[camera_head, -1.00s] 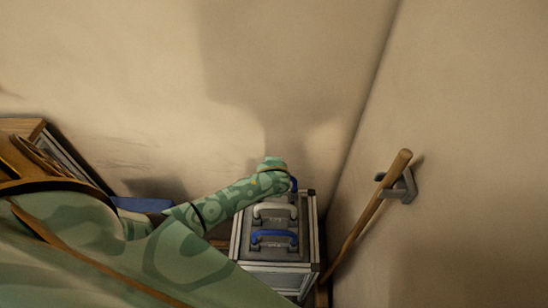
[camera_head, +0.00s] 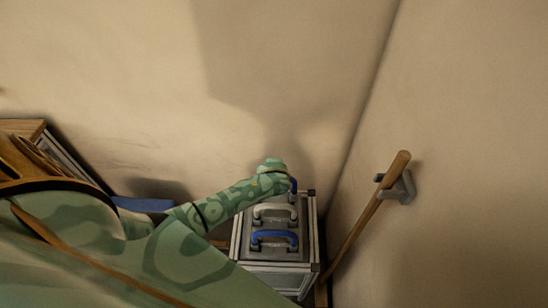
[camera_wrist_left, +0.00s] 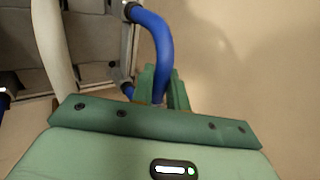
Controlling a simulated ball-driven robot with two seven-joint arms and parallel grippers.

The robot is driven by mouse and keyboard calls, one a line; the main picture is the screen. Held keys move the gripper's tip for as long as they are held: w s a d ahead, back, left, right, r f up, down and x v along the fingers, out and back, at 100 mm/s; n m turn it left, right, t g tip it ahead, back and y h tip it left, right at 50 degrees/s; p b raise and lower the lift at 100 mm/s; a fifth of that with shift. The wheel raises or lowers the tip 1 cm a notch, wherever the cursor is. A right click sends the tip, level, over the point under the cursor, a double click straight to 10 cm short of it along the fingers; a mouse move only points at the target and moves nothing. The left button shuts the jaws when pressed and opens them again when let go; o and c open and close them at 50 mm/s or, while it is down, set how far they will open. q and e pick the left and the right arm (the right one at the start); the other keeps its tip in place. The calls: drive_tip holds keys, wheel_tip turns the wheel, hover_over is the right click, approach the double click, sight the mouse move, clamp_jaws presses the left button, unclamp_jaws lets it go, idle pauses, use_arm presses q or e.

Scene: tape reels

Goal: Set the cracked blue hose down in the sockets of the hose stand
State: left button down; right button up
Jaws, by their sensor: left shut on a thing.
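A blue hose (camera_wrist_left: 160,48) bends in an arch in the left wrist view, and a bit of it shows in the head view (camera_head: 294,185). I cannot make out a crack. My left gripper (camera_wrist_left: 163,92) is shut on it, at the far end of the hose stand; the hand also shows in the head view (camera_head: 274,172). The hose stand (camera_head: 258,224) has a grey top in a metal-edged box. Dark collars show at the hose's ends by the stand's edge; I cannot tell whether they are seated in the sockets. My right gripper is out of view.
A white hose (camera_head: 275,209) and another blue hose (camera_head: 274,235) arch over the stand nearer to me. A wooden pole (camera_head: 370,210) leans by a grey wall bracket (camera_head: 402,189) at right. Walls rise close behind and to the right.

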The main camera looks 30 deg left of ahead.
use_arm(q)
drive_tip(key=shift+f, duration=0.15)
drive_tip(key=shift+f, duration=0.5)
drive_tip(key=shift+f+b, duration=0.3)
drive_tip(key=shift+b, duration=0.1)
drive_tip(key=shift+f, duration=0.35)
idle(0.4)
drive_tip(key=c, duration=1.3)
unclamp_jaws()
